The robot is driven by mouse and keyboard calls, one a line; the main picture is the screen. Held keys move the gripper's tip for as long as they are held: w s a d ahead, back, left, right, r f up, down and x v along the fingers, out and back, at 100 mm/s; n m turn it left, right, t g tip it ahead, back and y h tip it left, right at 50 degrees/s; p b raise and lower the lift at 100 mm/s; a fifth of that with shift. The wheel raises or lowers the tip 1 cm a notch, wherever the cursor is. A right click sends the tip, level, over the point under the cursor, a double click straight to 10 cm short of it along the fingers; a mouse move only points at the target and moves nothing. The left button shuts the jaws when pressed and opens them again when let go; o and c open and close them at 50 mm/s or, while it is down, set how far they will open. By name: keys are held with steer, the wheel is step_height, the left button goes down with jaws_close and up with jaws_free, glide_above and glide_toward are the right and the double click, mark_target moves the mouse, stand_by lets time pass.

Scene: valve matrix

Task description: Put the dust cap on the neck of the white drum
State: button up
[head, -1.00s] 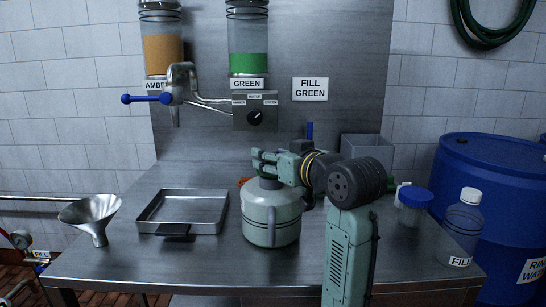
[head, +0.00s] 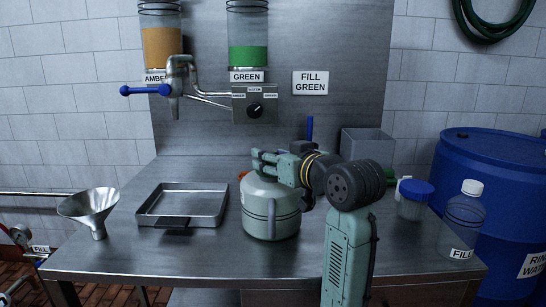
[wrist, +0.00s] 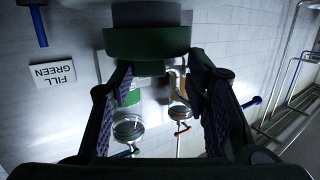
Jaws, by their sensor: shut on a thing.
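The white drum (head: 271,214) stands upright on the steel bench with a handle on its near side. My gripper (head: 264,160) is level, directly over the drum's top, and hides the neck in the head view. In the wrist view, which is upside down, my gripper's fingers (wrist: 160,75) are closed on a wide dark green round piece, the dust cap (wrist: 147,43). A grey round part shows beyond the cap, on the drum's side. I cannot tell whether the cap rests on the neck or is just above it.
A steel tray (head: 180,221) and a funnel (head: 90,209) stand left of the drum. A blue-lidded jar (head: 415,205) and a clear bottle (head: 463,222) stand right. A grey box (head: 367,146) is behind my arm. The tap (head: 176,88) hangs at back left.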

steer(key=shift+f, duration=0.35)
steer(key=o, duration=0.9)
steer(key=v, duration=1.2)
steer(key=shift+f, duration=0.1)
